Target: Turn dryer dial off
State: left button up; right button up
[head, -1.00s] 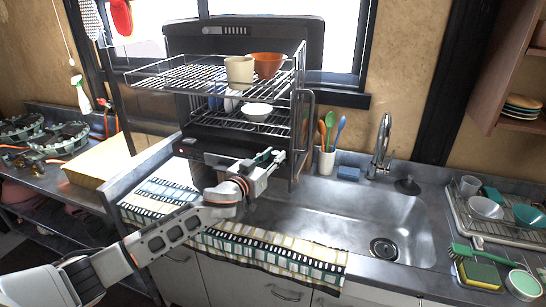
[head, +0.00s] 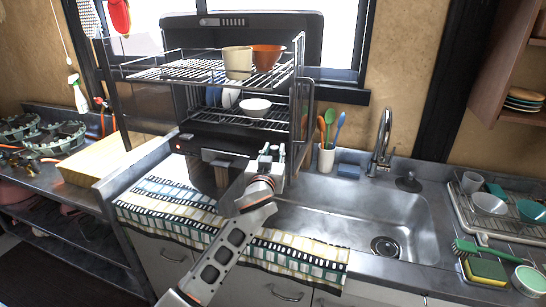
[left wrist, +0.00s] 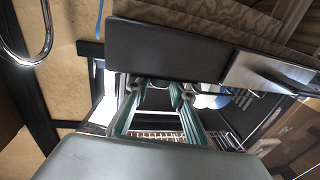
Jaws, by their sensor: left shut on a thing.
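The dish dryer (head: 215,138) is a black rack unit with wire shelves and a dark base, standing on the counter left of the sink. My left gripper (head: 271,152) is at the right end of its front base, pointing away from me. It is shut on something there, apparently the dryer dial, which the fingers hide. In the left wrist view the greenish fingers (left wrist: 160,105) reach in towards the dryer. The dial's angle cannot be read. My right gripper is not in view.
A beige cup (head: 237,62) and an orange bowl (head: 268,57) stand on the top shelf, a white bowl (head: 256,106) below. A utensil cup (head: 326,158) stands right of the dryer. The sink (head: 350,213) is empty. A striped towel (head: 180,200) covers the counter's front.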

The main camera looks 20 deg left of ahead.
pick_arm(q)
jog(key=shift+d+y, duration=0.1)
jog(key=shift+y, duration=0.2)
jog(key=o, duration=1.1)
jog(key=shift+s+f, duration=0.1)
jog(key=s+d, duration=0.2)
jog(key=s, duration=0.9)
jog(key=shift+s, duration=0.4)
